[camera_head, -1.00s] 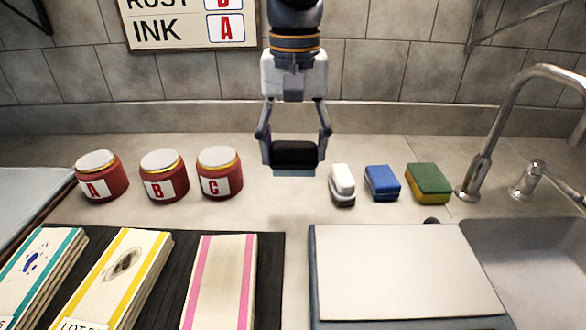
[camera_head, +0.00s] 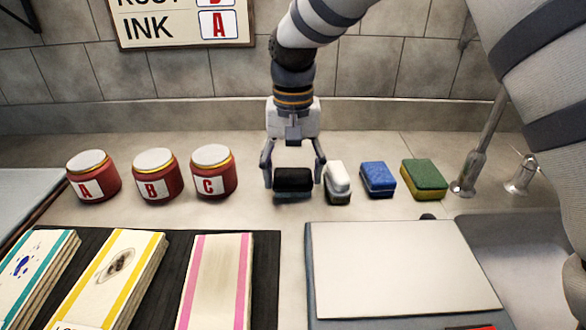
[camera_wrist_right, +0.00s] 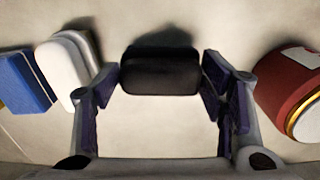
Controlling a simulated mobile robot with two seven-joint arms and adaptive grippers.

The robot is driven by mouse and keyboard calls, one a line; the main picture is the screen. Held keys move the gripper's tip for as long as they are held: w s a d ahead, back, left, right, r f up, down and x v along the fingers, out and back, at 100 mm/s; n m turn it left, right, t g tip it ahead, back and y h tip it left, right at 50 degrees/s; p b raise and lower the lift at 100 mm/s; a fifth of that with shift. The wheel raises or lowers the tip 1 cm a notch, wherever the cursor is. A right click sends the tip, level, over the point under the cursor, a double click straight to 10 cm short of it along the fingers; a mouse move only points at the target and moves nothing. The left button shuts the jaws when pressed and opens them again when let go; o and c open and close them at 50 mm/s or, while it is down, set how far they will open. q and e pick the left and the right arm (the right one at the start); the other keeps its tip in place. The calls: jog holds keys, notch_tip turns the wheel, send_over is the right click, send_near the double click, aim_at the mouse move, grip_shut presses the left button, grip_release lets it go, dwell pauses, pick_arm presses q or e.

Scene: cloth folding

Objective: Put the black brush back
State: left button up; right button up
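The black brush (camera_head: 293,179) stands on or very near the counter, left of the white brush (camera_head: 338,179). My right gripper (camera_head: 294,184) reaches down from above, its fingers on either side of the black brush. In the right wrist view the black brush (camera_wrist_right: 161,72) lies between the fingertips (camera_wrist_right: 161,75), which look to be against its two ends. The white brush (camera_wrist_right: 68,70) is close to one finger there, with a small gap. The underside of the black brush is mostly hidden. A large arm link of mine covers the right of the head view; no left gripper shows.
A blue sponge (camera_head: 378,179) and a green-yellow sponge (camera_head: 424,179) are in the row to the right. Red jars, the nearest marked C (camera_head: 214,171), stand to the left. A pale board (camera_head: 400,270) lies in front, beside the sink (camera_head: 510,250).

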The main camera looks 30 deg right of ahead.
aim_at(293, 171)
jog(key=shift+o, duration=0.5)
jog(key=shift+r, duration=0.45)
notch_tip(293, 171, up, 12)
jog(key=shift+f, duration=0.25)
